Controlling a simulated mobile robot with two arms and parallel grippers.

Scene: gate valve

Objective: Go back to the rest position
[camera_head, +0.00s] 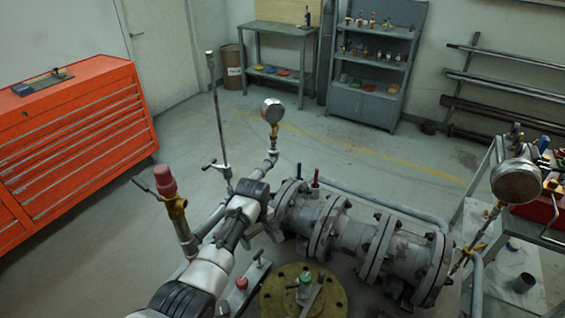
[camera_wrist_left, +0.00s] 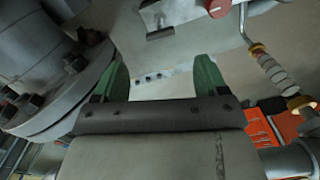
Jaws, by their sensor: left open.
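My left arm (camera_head: 238,218) reaches in from the bottom of the head view, over the pipework; its fingers are hidden or too small to make out there. In the left wrist view my left gripper (camera_wrist_left: 163,78) shows two green fingers spread wide apart with nothing between them. A big grey flange with dark bolts (camera_wrist_left: 75,85) is close beside the left finger, apparently not touching it. The grey flanged pipe assembly (camera_head: 340,232) lies right of my arm in the head view. My right gripper is in neither view.
A red-topped fitting (camera_head: 166,182) and a pressure gauge (camera_head: 272,111) rise near my arm. A round yellowish flange (camera_head: 333,291) lies below it. A red tool cabinet (camera_head: 80,130) stands at left, a large gauge (camera_head: 516,181) at right. Open floor lies behind the pipes.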

